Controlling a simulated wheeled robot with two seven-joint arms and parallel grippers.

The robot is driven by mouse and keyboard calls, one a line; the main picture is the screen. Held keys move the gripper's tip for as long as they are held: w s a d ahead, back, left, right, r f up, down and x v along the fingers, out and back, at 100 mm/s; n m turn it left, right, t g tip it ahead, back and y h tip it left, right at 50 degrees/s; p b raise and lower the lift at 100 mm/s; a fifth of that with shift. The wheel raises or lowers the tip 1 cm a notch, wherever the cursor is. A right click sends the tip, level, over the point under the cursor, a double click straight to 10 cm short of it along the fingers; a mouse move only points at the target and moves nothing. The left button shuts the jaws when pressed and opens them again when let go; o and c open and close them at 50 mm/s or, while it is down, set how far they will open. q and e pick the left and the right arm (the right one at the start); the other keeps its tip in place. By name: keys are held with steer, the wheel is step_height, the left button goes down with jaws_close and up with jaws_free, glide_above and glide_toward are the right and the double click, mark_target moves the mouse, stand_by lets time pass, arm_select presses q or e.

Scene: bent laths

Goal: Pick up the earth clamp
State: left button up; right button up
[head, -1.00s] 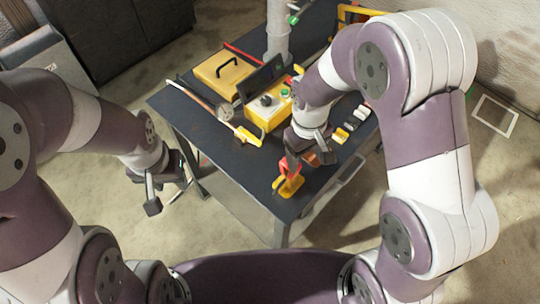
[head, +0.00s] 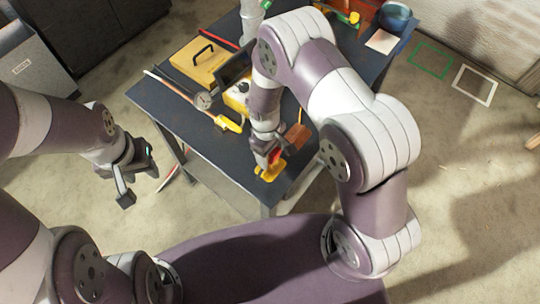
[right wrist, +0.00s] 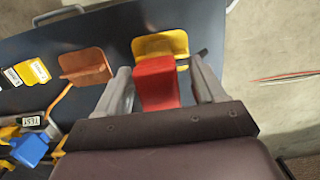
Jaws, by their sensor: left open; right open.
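A red block-shaped piece (right wrist: 157,82), which looks like the earth clamp's grip, stands at a yellow plate or rest (right wrist: 160,46) near the table's front corner. In the head view the yellow part (head: 271,171) shows below my right gripper (head: 268,158), with a bit of red by the fingers. In the right wrist view my right gripper (right wrist: 162,90) is open, one finger on each side of the red piece; I cannot tell whether they touch it. The clamp's lower part is hidden. My left gripper (head: 137,180) is open and empty, off the table's left side.
A copper-coloured bent plate (right wrist: 86,66) stands close beside the right gripper. Yellow and white blocks (right wrist: 33,71) lie further left in the wrist view. A yellow case (head: 199,62), a gauge (head: 203,100) and a yellow-handled rod (head: 228,124) lie on the dark table (head: 185,123).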

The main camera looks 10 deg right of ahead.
steer(key=shift+f, duration=0.1)
steer(key=shift+w, duration=0.1)
steer(key=c, duration=0.3)
jaws_close()
